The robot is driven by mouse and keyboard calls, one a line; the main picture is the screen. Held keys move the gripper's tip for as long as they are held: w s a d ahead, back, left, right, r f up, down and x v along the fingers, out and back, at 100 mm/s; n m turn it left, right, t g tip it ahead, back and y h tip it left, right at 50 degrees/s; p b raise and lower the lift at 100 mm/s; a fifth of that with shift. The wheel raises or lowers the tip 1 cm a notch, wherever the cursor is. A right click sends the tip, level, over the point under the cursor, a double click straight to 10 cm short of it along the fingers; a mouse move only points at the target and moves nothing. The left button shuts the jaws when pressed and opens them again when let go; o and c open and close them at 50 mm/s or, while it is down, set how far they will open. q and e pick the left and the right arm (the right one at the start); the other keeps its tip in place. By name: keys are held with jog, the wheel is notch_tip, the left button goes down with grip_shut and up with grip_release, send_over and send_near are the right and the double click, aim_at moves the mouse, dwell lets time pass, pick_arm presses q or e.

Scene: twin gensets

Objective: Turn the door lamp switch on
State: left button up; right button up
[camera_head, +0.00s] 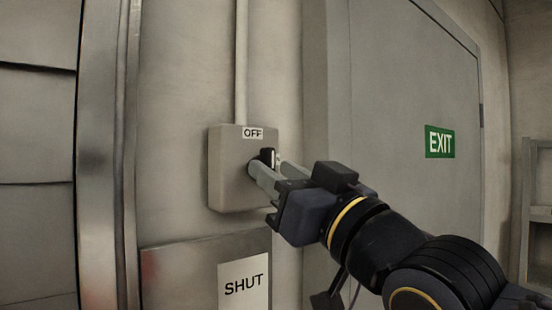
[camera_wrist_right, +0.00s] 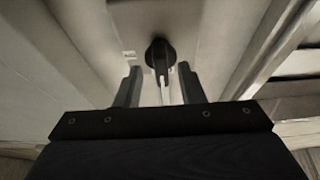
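The door lamp switch is a grey wall box (camera_head: 228,175) with an OFF label (camera_head: 253,133) at its top and a dark rotary knob (camera_head: 267,156) on its front. In the right wrist view the black knob (camera_wrist_right: 160,53) shows ahead, with a pale lever or stripe pointing down from it. My right gripper (camera_head: 268,170) is at the front of the box. In the right wrist view its two fingers (camera_wrist_right: 158,80) are apart, one on each side of the knob's lower part, with visible gaps. My left gripper is in neither view.
A conduit (camera_head: 241,60) runs up from the box. Below it is a metal panel with a SHUT sign (camera_head: 244,285). A grey door (camera_head: 400,110) with a green EXIT sign (camera_head: 440,142) is at the right. A metal post (camera_head: 103,150) stands at the left.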

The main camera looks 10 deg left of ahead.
jog(key=shift+w+a+r, duration=0.2)
jog(key=shift+a+r, duration=0.15)
jog(key=shift+a, duration=0.15)
jog(key=shift+w, duration=0.1)
